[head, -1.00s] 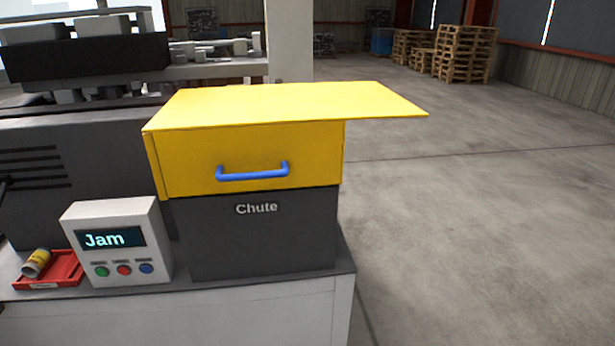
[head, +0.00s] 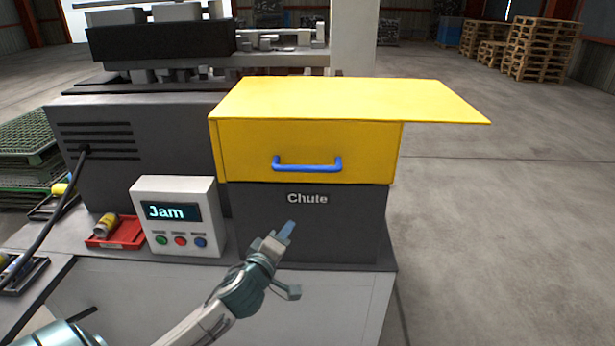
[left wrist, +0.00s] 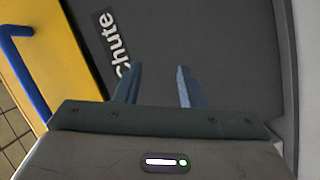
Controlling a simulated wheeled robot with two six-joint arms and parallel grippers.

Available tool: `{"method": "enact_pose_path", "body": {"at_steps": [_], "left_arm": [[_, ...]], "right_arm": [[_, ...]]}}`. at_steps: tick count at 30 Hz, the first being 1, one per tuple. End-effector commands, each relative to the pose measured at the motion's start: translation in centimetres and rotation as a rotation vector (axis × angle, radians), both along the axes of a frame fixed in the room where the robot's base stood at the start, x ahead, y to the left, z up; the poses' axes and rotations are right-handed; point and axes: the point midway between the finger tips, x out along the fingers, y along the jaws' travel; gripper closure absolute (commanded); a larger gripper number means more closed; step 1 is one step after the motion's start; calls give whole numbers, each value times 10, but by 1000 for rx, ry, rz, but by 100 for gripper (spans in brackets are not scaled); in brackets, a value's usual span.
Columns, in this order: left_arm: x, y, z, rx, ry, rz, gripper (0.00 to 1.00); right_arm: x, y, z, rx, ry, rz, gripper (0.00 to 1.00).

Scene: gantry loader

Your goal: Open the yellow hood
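The yellow hood (head: 305,135) sits closed on top of the dark grey chute box (head: 340,225) marked "Chute". A blue bar handle (head: 307,167) runs across the lower front face of the hood. In the left wrist view the handle (left wrist: 22,70) and the hood (left wrist: 72,45) show at the left edge. My left gripper (head: 287,232) is in front of the chute box, below the handle and apart from it. In the left wrist view its two fingers (left wrist: 156,85) stand apart with nothing between them. My right gripper is not in view.
A control box (head: 180,215) reading "Jam" stands left of the chute. A red tray (head: 118,236) with a yellow-labelled cylinder (head: 106,222) lies further left. The hood's flat top overhangs to the right. The floor at right is clear.

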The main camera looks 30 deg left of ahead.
Motion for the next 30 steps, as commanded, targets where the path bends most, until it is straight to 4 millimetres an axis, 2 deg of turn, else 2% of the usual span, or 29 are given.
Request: {"method": "enact_pose_path", "body": {"at_steps": [1, 3, 6, 9, 14, 27, 30], "left_arm": [[-8, -11, 42, -53, -79, -17, 64], [-21, -24, 84, -134, -171, -37, 64], [-37, -37, 125, -222, -261, -68, 64], [-47, -44, 145, -274, -307, -86, 64], [-47, -46, 148, -292, -325, -90, 64], [-26, -42, 148, -291, -329, -89, 64], [-21, -42, 152, -288, -324, -90, 64]], "right_arm": [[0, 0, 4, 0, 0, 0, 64], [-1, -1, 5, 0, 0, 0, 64], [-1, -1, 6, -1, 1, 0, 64], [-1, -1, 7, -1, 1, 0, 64], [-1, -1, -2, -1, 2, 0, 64], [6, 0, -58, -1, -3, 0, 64], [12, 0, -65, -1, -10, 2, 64]]}}
